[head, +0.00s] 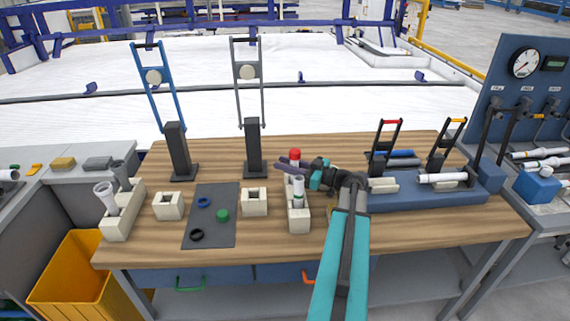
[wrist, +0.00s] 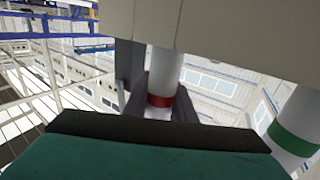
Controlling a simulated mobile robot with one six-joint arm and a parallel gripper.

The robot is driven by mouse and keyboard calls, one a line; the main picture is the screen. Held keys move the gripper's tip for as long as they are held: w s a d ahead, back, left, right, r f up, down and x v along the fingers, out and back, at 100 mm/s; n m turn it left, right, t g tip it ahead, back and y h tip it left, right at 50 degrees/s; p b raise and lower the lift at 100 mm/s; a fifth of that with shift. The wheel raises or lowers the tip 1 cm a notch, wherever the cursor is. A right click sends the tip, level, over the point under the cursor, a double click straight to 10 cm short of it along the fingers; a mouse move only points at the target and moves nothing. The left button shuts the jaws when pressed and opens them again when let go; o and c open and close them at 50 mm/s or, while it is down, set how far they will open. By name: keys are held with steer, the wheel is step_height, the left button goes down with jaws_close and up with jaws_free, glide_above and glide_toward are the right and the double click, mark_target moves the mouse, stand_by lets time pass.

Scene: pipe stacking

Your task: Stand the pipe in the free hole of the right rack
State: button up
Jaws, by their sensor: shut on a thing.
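The right rack (head: 299,221) is a beige block near the middle of the table. A grey-white pipe (head: 298,190) stands in its front hole; its green band shows in the wrist view (wrist: 292,139). My gripper (head: 292,165) reaches in from the right over the rack's rear and is shut on the red-banded pipe (head: 295,155). That pipe is upright, behind the other one. In the wrist view the pipe (wrist: 164,75) runs up to the beige rack (wrist: 220,35), with its red band near my dark fingers. The rack hides its end, so I cannot tell whether it is fully seated.
The left rack (head: 119,226) holds tilted pipes. Two small beige blocks (head: 168,206) flank a dark mat (head: 211,232) with coloured rings. Tall blue and grey stands (head: 178,150) rise behind. A blue fixture (head: 425,198) with clamps is at the right.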

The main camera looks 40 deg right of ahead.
steer(key=shift+f, duration=0.6)
steer(key=o, duration=1.1)
steer(key=shift+r, duration=0.2)
